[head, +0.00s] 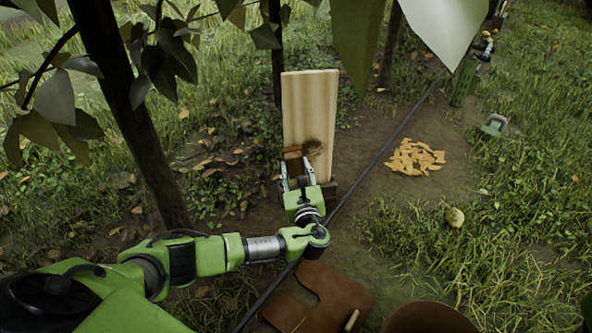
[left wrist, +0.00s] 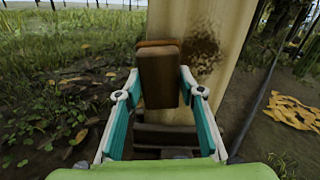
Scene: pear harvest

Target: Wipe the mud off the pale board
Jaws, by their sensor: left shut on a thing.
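The pale board (head: 310,100) stands upright in a dark base (head: 329,190); it also fills the middle of the left wrist view (left wrist: 221,15). A dark brown mud patch (head: 313,147) is on its lower part, and it shows in the left wrist view (left wrist: 203,50) right of the held block. My left gripper (head: 297,180) is shut on a brown block (left wrist: 159,78) with a lighter top, perhaps a sponge or brush. The block is in front of the board, left of the mud. I cannot tell whether it touches the board. My right gripper is not in view.
A dark hose or cable (head: 388,143) runs along the ground right of the board. A pile of orange leaves or chips (head: 415,158) and a yellowish pear (head: 455,217) lie farther right. A tree trunk (head: 132,115) stands left. A brown sheet (head: 335,293) lies in front.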

